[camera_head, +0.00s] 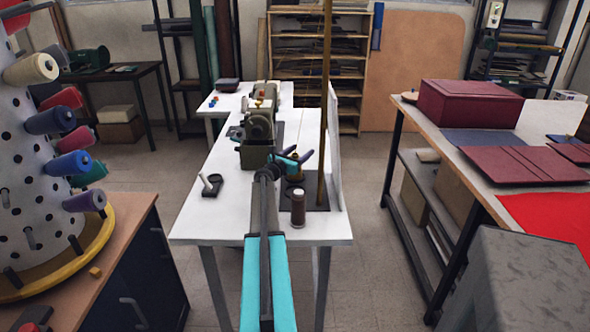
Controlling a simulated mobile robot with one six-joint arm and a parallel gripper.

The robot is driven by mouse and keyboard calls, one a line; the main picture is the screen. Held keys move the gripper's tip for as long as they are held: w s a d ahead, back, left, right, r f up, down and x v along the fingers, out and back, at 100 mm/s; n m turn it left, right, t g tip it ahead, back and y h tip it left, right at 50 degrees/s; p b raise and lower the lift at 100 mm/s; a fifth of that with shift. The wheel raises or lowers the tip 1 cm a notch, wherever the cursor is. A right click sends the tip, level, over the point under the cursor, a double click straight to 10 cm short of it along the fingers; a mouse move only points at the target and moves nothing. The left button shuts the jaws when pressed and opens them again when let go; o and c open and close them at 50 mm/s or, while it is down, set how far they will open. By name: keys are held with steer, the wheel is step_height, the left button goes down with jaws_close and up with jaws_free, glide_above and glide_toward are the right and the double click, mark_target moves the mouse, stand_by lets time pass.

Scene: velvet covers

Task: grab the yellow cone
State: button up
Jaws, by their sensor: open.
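No stronger yellow cone shows. My gripper (297,155) is at the far end of my cyan arm, over the white table in the middle. Its small fingers look apart, and I see nothing held between them. It is well to the right of the rack and apart from the cream cone.
Red, blue, green and purple cones share the rack, which stands on a yellow round base (85,245). A sewing machine (258,128), brown spool (298,207) and upright pole (325,100) crowd the white table (205,230). Grey floor (180,180) is open between the benches.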

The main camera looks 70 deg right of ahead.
stand_by(0.3)
steer(key=c, duration=1.5)
steer(key=shift+o, duration=0.2)
steer(key=shift+r, duration=0.2)
step_height(320, 180, up, 10)
steer(key=shift+f, duration=0.15)
